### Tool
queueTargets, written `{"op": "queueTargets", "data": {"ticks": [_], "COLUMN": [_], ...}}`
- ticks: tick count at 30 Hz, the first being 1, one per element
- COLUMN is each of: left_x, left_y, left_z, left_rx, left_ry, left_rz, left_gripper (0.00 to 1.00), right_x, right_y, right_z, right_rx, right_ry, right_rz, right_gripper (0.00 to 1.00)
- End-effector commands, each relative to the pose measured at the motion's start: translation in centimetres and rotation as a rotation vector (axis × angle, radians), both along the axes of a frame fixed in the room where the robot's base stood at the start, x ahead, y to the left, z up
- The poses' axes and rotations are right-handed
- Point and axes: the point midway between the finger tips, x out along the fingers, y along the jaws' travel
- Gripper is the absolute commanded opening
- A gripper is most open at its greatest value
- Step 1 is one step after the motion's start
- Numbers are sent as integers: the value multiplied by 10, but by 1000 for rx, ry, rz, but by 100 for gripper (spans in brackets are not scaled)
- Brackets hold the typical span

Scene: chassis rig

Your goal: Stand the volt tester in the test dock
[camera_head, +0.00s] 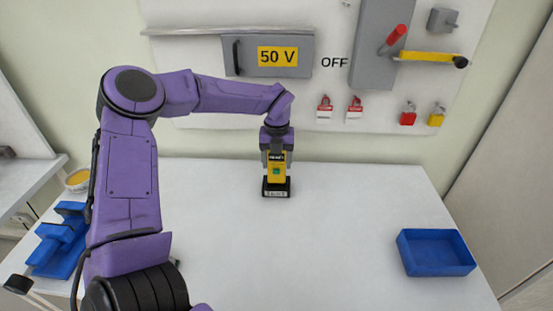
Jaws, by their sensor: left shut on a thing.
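The volt tester (277,175) is yellow and black with a small green patch. It is upright at the back middle of the white table, its lower end in or directly over a small black block with a light label, which looks like the test dock (276,191). My left gripper (276,158) points down and is shut on the tester's upper part, hiding its top. I cannot tell how deep the tester sits in the dock. My right gripper is not in view.
A blue tray (436,253) stands at the right of the table (340,240). A blue stand (60,240) and a round yellow-topped container (77,179) are at the left. A wall panel (330,100) behind carries a grey box, a red-handled switch and several padlocks. The table's middle is clear.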

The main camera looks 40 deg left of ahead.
Motion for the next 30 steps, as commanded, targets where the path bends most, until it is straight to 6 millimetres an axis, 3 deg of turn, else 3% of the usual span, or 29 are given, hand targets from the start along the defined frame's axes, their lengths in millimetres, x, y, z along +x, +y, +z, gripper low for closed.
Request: {"op": "queueTargets", "data": {"ticks": [18,30], "left_x": [0,0], "left_y": [0,0], "left_z": [-31,-33], "left_rx": [0,0], "left_ry": [-1,-1], "left_rz": [-1,-1], "left_gripper": [23,23], "right_x": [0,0], "right_y": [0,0], "right_z": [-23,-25], "right_rx": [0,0], "right_ry": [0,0], "right_rz": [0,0], "right_gripper": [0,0]}}
